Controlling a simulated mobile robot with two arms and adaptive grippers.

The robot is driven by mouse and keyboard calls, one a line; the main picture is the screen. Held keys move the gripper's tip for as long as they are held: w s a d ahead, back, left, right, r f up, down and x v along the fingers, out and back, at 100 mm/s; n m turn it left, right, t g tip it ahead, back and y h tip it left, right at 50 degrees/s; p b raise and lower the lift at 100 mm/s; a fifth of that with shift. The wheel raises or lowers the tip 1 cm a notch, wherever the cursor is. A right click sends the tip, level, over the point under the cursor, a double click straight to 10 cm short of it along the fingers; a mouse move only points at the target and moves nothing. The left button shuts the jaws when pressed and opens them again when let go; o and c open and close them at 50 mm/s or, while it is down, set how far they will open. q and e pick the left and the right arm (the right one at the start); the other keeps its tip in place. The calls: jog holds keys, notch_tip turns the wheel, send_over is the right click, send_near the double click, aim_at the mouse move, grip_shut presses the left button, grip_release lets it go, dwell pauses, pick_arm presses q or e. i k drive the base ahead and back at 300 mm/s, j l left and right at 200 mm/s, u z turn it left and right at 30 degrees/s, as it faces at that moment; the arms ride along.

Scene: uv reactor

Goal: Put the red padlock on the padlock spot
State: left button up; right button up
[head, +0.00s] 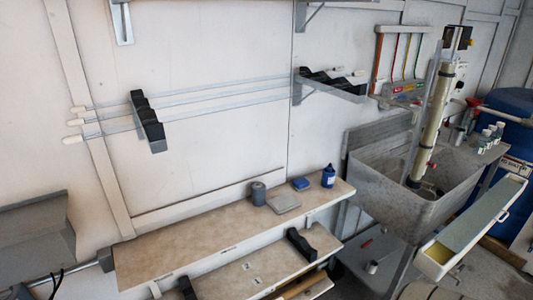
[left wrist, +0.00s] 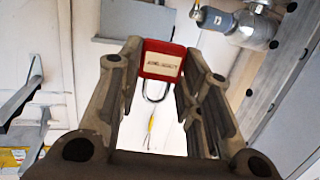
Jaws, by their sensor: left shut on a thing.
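The red padlock (left wrist: 163,47) is held between the fingertips of my left gripper (left wrist: 160,68) in the left wrist view. A pale label with dark print too small to read covers most of its face. Its metal shackle points down in the picture. The left gripper is shut on the padlock body, with a finger on each side. Neither gripper nor the padlock shows in the head view. I cannot make out the padlock spot in either view.
The head view shows a long bench (head: 215,225) with small items, a grey sink (head: 385,195), a pale tray (head: 475,225) and wall brackets (head: 150,122) holding long clear tubes. In the left wrist view, a silver pipe fitting (left wrist: 250,30) is at upper right and a grey bracket (left wrist: 20,98) at left.

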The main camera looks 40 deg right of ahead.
aim_at(268, 218)
jog(key=i+l, duration=0.1)
jog(key=l, duration=0.25)
jog(key=i+l+z, duration=0.15)
jog(key=l, duration=0.25)
jog(key=i+l, duration=0.1)
jog(key=l, duration=0.25)
jog(key=i+l+z, duration=0.15)
jog(key=l, duration=0.25)
jog(key=i+l, duration=0.15)
jog(key=l, duration=0.2)
jog(key=i+l+z, duration=0.15)
jog(key=l, duration=0.15)
